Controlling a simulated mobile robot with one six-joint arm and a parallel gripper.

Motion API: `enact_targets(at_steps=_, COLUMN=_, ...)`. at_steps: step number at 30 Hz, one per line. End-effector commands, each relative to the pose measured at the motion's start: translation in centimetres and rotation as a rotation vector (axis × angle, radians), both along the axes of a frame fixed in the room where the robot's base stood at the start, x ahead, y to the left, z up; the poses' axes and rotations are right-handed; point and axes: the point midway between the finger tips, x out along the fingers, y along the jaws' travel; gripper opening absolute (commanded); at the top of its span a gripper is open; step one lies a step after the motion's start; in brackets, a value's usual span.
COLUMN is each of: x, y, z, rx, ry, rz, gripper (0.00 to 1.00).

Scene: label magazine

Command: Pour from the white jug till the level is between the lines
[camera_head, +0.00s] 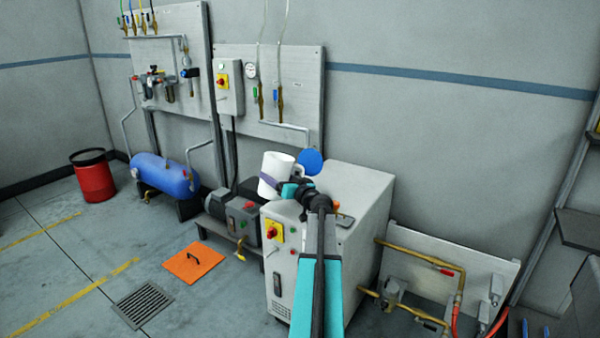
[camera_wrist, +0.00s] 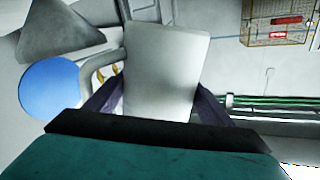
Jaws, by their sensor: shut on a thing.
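The white jug (camera_head: 276,163) is in my gripper (camera_head: 270,182), above the left back part of the grey cabinet (camera_head: 358,188). The jug looks close to upright, tilted a little. In the wrist view the jug (camera_wrist: 165,65) fills the middle, with its handle at the left. The dark purple fingers of my gripper (camera_wrist: 155,108) press on it from both sides. A blue disc (camera_head: 310,161) shows just right of the jug and also in the wrist view (camera_wrist: 52,88). The jug's contents and any level lines cannot be made out.
A blue tank (camera_head: 160,172), a red drum (camera_head: 92,180) and a pump unit (camera_head: 236,210) stand left of the cabinet. An orange plate (camera_head: 193,261) and a grate (camera_head: 142,304) lie on the floor. Brass pipes (camera_head: 420,258) run at the right. Open floor lies at the left.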

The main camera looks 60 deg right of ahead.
Motion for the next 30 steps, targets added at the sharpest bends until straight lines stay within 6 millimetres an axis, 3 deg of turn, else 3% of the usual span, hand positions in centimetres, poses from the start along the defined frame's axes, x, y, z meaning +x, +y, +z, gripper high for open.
enact_targets(at_steps=1, x=0.0, y=-0.2, z=1.3, rx=0.024, ry=-0.009, rz=0.0, gripper=0.3)
enact_targets(at_steps=19, x=-0.6, y=-1.9, z=4.1, rx=0.307, ry=-0.108, rz=0.0, gripper=0.3)
enact_targets(at_steps=30, x=-0.7, y=-2.3, z=4.1, rx=0.482, ry=-0.169, rz=0.001, gripper=0.3)
